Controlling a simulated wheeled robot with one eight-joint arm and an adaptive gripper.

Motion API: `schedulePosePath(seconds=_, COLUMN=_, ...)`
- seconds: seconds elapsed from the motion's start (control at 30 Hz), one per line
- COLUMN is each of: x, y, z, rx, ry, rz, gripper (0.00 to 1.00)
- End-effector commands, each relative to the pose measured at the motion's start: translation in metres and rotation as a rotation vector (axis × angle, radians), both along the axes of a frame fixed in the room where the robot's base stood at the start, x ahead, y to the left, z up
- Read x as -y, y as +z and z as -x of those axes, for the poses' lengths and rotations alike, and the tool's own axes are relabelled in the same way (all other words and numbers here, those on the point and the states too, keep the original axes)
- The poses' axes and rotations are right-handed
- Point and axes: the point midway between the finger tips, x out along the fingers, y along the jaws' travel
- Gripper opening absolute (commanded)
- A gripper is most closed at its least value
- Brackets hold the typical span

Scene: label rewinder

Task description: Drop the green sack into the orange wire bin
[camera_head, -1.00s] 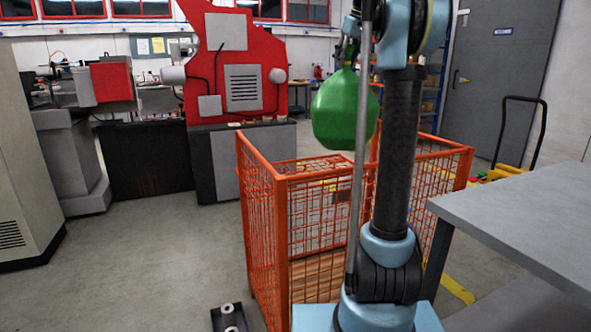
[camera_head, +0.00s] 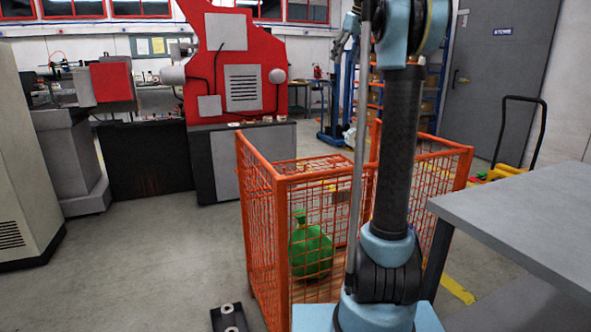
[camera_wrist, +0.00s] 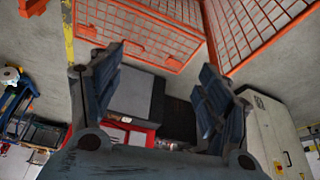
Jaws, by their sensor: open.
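The green sack (camera_head: 311,250) is inside the orange wire bin (camera_head: 279,214), low down near its left side and seen through the front mesh. My gripper (camera_head: 350,38) is above the bin, mostly hidden by my own arm in the head view. In the wrist view my gripper (camera_wrist: 160,85) has its two dark fingers spread wide apart with nothing between them. The bin's orange mesh (camera_wrist: 140,35) shows beyond the fingertips in that view. The sack does not show in the wrist view.
A grey table (camera_head: 530,215) stands at the right, close to the bin. A red and grey machine (camera_head: 235,70) stands behind the bin. A hand truck (camera_head: 525,135) is at the back right. Open floor (camera_head: 140,260) lies left of the bin.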

Motion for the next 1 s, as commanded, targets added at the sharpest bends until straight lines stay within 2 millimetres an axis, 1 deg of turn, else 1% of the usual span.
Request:
schedulePosePath(seconds=0.3, x=0.011, y=0.049, z=0.016, rx=0.000, ry=-0.002, rz=-0.001, gripper=0.70)
schedulePosePath(seconds=0.53, x=0.019, y=0.080, z=0.026, rx=0.000, ry=-0.001, rz=0.000, gripper=0.70)
schedulePosePath(seconds=0.7, x=0.021, y=0.093, z=0.031, rx=0.000, ry=-0.001, rz=0.000, gripper=0.70)
schedulePosePath(seconds=1.0, x=0.023, y=0.098, z=0.033, rx=0.000, ry=-0.001, rz=0.000, gripper=0.70)
